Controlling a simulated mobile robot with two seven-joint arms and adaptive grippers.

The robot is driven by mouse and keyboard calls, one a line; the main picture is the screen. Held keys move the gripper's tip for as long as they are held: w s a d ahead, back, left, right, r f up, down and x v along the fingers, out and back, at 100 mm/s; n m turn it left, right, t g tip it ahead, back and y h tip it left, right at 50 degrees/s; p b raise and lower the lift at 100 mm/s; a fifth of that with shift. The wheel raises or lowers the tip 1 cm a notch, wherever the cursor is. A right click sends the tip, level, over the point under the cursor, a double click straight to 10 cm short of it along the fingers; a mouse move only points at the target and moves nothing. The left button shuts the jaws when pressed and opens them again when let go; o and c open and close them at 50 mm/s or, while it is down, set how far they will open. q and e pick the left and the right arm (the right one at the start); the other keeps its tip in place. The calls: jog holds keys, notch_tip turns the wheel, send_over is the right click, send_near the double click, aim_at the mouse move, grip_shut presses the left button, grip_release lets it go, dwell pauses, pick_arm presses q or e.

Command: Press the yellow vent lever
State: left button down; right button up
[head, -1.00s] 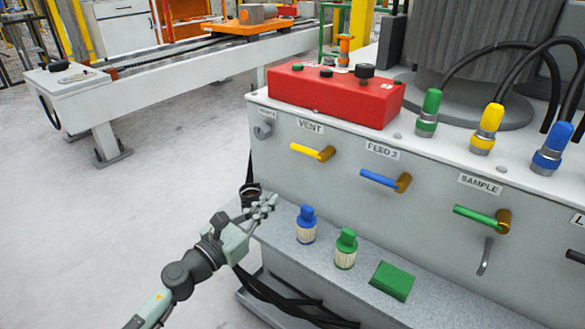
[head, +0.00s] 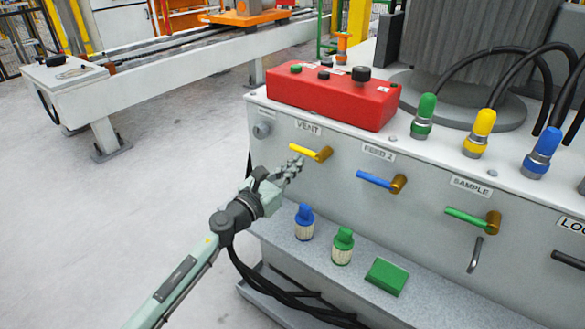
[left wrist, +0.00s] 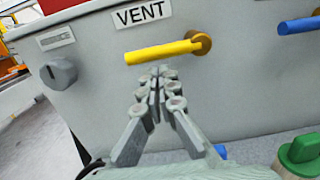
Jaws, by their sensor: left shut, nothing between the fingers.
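The yellow vent lever (head: 305,151) sticks out to the left from its brass pivot on the grey panel, under the VENT label (head: 308,128). It lies roughly level, and it also shows in the left wrist view (left wrist: 158,53). My left gripper (head: 295,164) is shut and empty, its fingertips just below the lever in the head view. In the left wrist view the shut fingertips (left wrist: 160,72) point at the panel just under the lever. I cannot tell whether they touch it. My right gripper is not in view.
The blue FEED 2 lever (head: 376,180) and green SAMPLE lever (head: 466,216) are to the right. A grey knob (head: 261,131) is left of the vent lever. Blue (head: 304,222) and green (head: 342,246) capped fittings and a green block (head: 386,277) stand on the ledge below.

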pick_arm(q)
jog(key=shift+r, duration=0.1)
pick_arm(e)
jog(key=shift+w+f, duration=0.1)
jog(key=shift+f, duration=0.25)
pick_arm(q)
jog(key=shift+w+a+r+m, duration=0.1)
jog(key=shift+r+m, duration=0.15)
jog(key=shift+m, duration=0.25)
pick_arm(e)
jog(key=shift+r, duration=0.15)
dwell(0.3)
